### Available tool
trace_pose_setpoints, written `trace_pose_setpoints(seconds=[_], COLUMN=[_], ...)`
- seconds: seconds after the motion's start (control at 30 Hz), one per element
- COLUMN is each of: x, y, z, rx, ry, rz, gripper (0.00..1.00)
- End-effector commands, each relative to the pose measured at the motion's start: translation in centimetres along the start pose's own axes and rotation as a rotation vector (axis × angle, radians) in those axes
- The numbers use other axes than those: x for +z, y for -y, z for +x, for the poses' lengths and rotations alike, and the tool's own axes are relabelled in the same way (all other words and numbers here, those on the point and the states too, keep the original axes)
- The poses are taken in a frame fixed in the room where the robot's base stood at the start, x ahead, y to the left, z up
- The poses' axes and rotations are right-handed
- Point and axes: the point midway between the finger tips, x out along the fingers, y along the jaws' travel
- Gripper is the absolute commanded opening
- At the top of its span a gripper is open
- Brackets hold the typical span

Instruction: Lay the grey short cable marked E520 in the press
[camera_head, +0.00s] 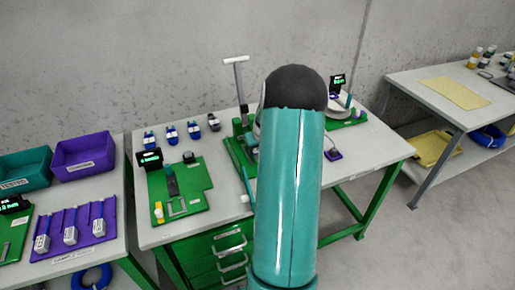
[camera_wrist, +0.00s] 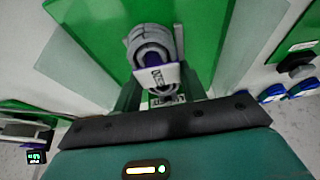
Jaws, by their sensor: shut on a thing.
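A grey coiled cable (camera_wrist: 148,45) with a white and purple label shows in the wrist view, held between the fingers of my gripper (camera_wrist: 160,90). The label print is too small to read surely. A green surface lies behind the cable; I cannot tell whether the cable touches it. In the head view the press (camera_head: 240,140), a green stand with an upright and a white T-handle, stands at the table's middle. My teal arm covers its right side, and hides my gripper and the held cable there.
Several coiled cables (camera_head: 171,133) lie in a row at the table's back left. A green fixture (camera_head: 178,190) with a small display is in front of them. A round white scale-like device (camera_head: 338,108) stands at the right. Purple (camera_head: 84,153) and teal (camera_head: 24,172) bins stand on the left table.

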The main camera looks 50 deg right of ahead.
Motion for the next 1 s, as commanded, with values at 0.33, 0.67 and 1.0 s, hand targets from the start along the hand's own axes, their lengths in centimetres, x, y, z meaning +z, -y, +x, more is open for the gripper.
trace_pose_setpoints(seconds=[0.33,0.67,1.0], x=[0.0,0.16,0.36], y=[-0.01,0.0,0.0], z=[0.02,0.4,0.85], rx=[0.0,0.0,0.0], ry=[0.0,0.0,0.001], rz=[0.0,0.0,0.0], gripper=[0.18,0.18,0.18])
